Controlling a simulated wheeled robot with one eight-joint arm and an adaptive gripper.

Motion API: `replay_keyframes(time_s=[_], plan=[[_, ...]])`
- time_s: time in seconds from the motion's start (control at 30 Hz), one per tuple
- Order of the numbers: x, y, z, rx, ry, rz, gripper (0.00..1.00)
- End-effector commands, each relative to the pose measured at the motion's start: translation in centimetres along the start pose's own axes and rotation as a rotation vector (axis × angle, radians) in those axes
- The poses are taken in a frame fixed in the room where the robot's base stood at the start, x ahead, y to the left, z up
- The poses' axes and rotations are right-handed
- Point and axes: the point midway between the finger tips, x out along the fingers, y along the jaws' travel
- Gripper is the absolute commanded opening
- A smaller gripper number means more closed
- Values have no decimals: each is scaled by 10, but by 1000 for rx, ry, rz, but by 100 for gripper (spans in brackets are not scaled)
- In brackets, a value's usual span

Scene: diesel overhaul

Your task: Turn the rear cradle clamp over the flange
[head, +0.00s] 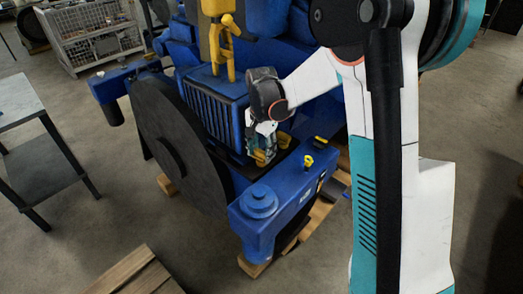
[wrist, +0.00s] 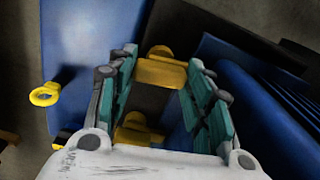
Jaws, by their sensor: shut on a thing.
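My gripper (head: 262,148) reaches down beside the blue engine's grille, above the blue cradle (head: 285,190). In the wrist view its teal-padded fingers (wrist: 163,62) stand on either side of a yellow clamp block (wrist: 160,73) and are shut on it. A second yellow piece (wrist: 136,130) shows lower between the fingers, partly hidden by the gripper body. In the head view yellow clamp parts (head: 262,157) show at the fingertips, partly covered. I cannot tell whether the clamp lies over the flange; the flange is not clear.
A yellow eye (head: 308,161) stands on the cradle just right of my gripper; a yellow ring also shows in the wrist view (wrist: 45,94). A large dark disc (head: 180,150) stands to the left. A yellow hook (head: 225,45) hangs above. A grey table (head: 18,100) stands far left.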

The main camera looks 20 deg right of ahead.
Motion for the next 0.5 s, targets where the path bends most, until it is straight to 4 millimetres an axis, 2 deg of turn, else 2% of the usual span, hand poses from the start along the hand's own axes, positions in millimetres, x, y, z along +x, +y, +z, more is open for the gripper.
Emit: replay_keyframes(time_s=[0.2, 0.5], plan=[[0, 0, 0, 88, 0, 0, 23], [0, 0, 0, 130, 0, 0, 23]])
